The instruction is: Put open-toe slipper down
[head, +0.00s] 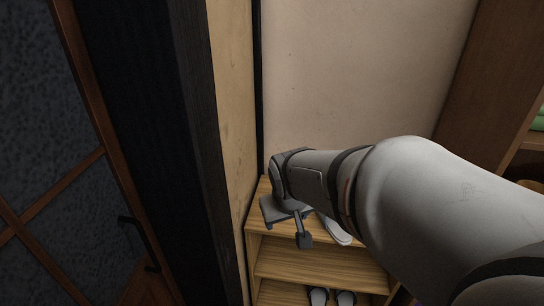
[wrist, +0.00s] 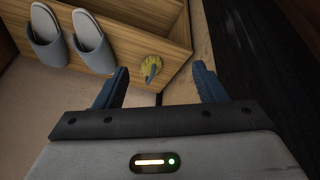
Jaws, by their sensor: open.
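Two grey slippers stand side by side on wood at the upper left of the wrist view, a left one (wrist: 46,40) and a right one (wrist: 91,44). A pale slipper (head: 336,229) shows on the top shelf in the head view, partly hidden by my arm. I cannot tell which one is the task's open-toe slipper. My gripper (wrist: 160,84) is open, its two dark blue fingers apart and holding nothing. In the head view my gripper (head: 288,222) is over the left part of the top shelf.
The wooden shelf unit (head: 318,262) stands against the wall, with two more slippers (head: 331,297) low down. A small yellow and grey-blue object (wrist: 151,68) lies on wood beyond my fingers. A dark post (head: 180,150) and a door (head: 60,180) are close on the left.

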